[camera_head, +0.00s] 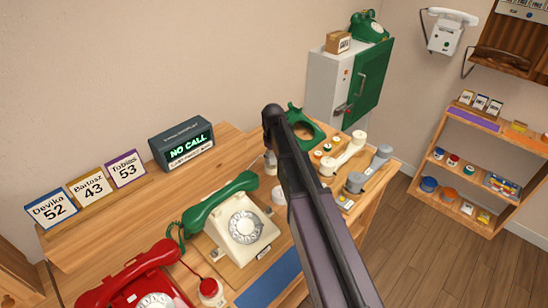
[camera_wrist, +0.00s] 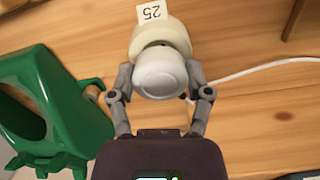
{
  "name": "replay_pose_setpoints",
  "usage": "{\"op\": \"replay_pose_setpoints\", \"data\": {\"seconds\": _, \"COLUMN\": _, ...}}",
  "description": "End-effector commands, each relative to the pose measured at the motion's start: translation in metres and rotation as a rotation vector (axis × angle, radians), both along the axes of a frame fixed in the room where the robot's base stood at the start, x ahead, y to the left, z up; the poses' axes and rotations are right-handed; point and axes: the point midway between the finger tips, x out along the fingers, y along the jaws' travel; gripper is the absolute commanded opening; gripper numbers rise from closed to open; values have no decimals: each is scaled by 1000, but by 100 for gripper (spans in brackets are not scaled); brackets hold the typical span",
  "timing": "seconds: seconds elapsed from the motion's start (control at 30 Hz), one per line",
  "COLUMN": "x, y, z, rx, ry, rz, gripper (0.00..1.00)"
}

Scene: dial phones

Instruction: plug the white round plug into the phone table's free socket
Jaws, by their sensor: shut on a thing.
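In the wrist view, the white round plug (camera_wrist: 158,80) is between the two grey fingers of my gripper (camera_wrist: 160,70), which is shut on it. Just beyond the plug is a cream round piece (camera_wrist: 177,36) with a white tag (camera_wrist: 152,12) reading 25. The plug overlaps this piece, and I cannot tell whether they are joined or apart. A white cord (camera_wrist: 255,70) runs off to the right. In the head view, my dark arm hides much of the area around my gripper. I cannot make out a free socket.
A green phone body (camera_wrist: 55,110) lies close left of my gripper. On the wooden table (camera_head: 85,235) stand a cream phone with green handset (camera_head: 240,222), a red phone (camera_head: 145,280), number cards and a NO CALL display (camera_head: 183,143). Loose phone parts crowd the right end.

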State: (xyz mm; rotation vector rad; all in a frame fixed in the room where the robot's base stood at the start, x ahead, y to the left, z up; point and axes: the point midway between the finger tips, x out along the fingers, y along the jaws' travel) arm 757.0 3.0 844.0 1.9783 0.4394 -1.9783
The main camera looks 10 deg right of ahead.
Motion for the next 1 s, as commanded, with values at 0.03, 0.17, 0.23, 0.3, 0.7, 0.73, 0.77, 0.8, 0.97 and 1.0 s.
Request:
{"op": "replay_pose_setpoints", "data": {"seconds": 0.03, "x": 0, "y": 0, "z": 0, "rx": 0, "ry": 0, "rz": 0, "gripper": 26}}
{"op": "replay_pose_setpoints", "data": {"seconds": 0.17, "x": 0, "y": 0, "z": -2, "rx": 0, "ry": 0, "rz": 0, "gripper": 26}}
{"op": "replay_pose_setpoints", "data": {"seconds": 0.23, "x": 0, "y": 0, "z": -3, "rx": 0, "ry": 0, "rz": 0, "gripper": 26}}
{"op": "replay_pose_setpoints", "data": {"seconds": 0.3, "x": 0, "y": 0, "z": -4, "rx": 0, "ry": 0, "rz": 0, "gripper": 26}}
{"op": "replay_pose_setpoints", "data": {"seconds": 0.7, "x": 0, "y": 0, "z": -11, "rx": 0, "ry": 0, "rz": 1, "gripper": 26}}
{"op": "replay_pose_setpoints", "data": {"seconds": 0.73, "x": 0, "y": 1, "z": -12, "rx": 0, "ry": 0, "rz": 1, "gripper": 26}}
{"op": "replay_pose_setpoints", "data": {"seconds": 0.77, "x": 0, "y": 1, "z": -13, "rx": 0, "ry": 0, "rz": 1, "gripper": 26}}
{"op": "replay_pose_setpoints", "data": {"seconds": 0.8, "x": 0, "y": 1, "z": -13, "rx": 0, "ry": 0, "rz": 1, "gripper": 26}}
{"op": "replay_pose_setpoints", "data": {"seconds": 0.97, "x": 0, "y": 1, "z": -13, "rx": 0, "ry": 0, "rz": 1, "gripper": 26}}
{"op": "replay_pose_setpoints", "data": {"seconds": 1.0, "x": 0, "y": 1, "z": -13, "rx": 0, "ry": 0, "rz": 1, "gripper": 26}}
